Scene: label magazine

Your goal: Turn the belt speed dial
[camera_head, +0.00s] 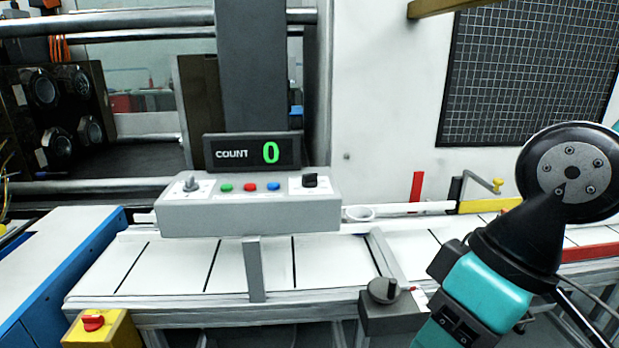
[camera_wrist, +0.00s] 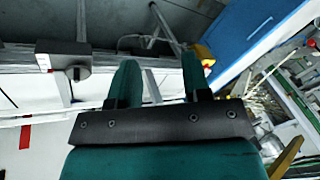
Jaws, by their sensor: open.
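Several knobs show in the head view, and I cannot read which one is labelled belt speed. A dark round knob (camera_head: 383,290) sits on a dark box at the belt's front edge. A grey knob (camera_head: 191,184) and a black knob (camera_head: 309,180) sit at the two ends of the grey control panel (camera_head: 240,217). My gripper (camera_wrist: 159,76) is open and empty in the wrist view, its two teal fingers apart. A grey box with a dark knob (camera_wrist: 78,73) shows left of the fingers, apart from them. The fingertips are not clear in the head view.
The white belt (camera_head: 265,265) runs under the panel. A count display (camera_head: 252,152) reads 0. A yellow box (camera_head: 120,330) with a red knob (camera_head: 93,321) stands at lower left, beside a blue-sided unit (camera_head: 65,270). My arm fills the right side.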

